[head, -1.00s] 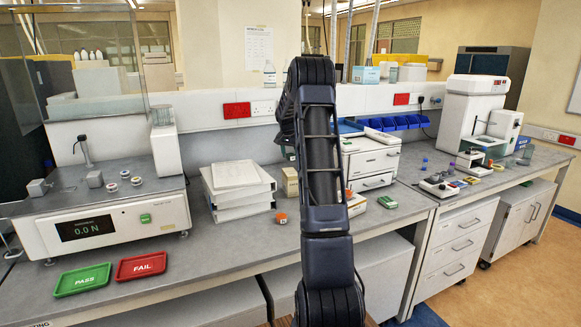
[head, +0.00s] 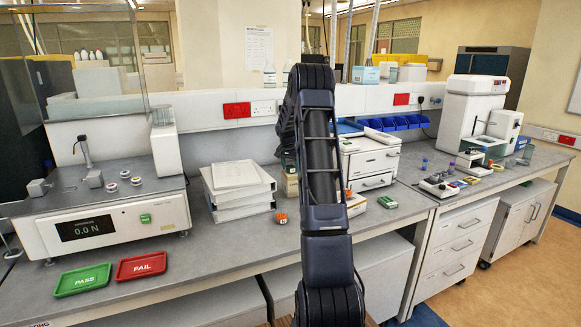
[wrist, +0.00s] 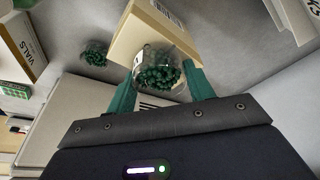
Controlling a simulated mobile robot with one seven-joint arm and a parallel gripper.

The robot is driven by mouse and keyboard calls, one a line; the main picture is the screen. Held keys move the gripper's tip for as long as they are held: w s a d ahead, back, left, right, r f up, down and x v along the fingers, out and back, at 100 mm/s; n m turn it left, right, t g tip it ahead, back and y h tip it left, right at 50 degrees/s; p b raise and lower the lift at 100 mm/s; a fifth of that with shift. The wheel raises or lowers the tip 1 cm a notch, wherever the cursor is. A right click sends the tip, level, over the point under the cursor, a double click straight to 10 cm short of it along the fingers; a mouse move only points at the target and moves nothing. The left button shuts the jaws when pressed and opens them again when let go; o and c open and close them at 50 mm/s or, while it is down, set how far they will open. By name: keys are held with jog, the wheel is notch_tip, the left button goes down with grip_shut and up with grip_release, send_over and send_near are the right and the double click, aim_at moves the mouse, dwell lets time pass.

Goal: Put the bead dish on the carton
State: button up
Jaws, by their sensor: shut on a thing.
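In the wrist view my gripper (wrist: 160,86) has its green fingers on either side of a clear bead dish (wrist: 157,74) filled with dark green beads, shut on it. A beige carton (wrist: 143,33) with a barcode is directly beyond the dish, which overlaps its edge in the picture. I cannot tell whether dish and carton touch. In the head view the carton (head: 291,188) stands on the bench right of the paper trays. My arm hides most of the gripper and the dish there.
A second dish of green beads (wrist: 95,53) stands on the bench in the wrist view. In the head view a stack of white trays (head: 238,190) is left of the carton, an orange-topped jar (head: 281,218) in front, and a white drawer unit (head: 371,162) to the right.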

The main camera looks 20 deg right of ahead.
jog(key=o, duration=1)
jog(key=v, duration=1.2)
jog(key=s+a+r+n, duration=0.2)
jog(key=s+a+r, duration=0.6)
jog(key=s, duration=0.3)
jog(key=s+a+r+n+t+y, duration=0.15)
jog(key=s+a, duration=0.25)
jog(key=s, duration=0.5)
jog(key=s+a+r+n, duration=0.15)
jog(key=s+a, duration=0.25)
jog(key=s, duration=0.5)
jog(key=s+a+n, duration=0.2)
jog(key=s+a, duration=0.2)
jog(key=s, duration=0.4)
jog(key=s+a+f, duration=0.1)
jog(key=s+f, duration=0.1)
jog(key=s, duration=0.3)
jog(key=s+a+f+n, duration=0.1)
jog(key=s, duration=0.4)
jog(key=s+a+f+n+t+y, duration=0.1)
jog(key=s+f, duration=0.1)
jog(key=s, duration=0.2)
jog(key=shift+s+f, duration=0.3)
jog(key=shift+s, duration=0.1)
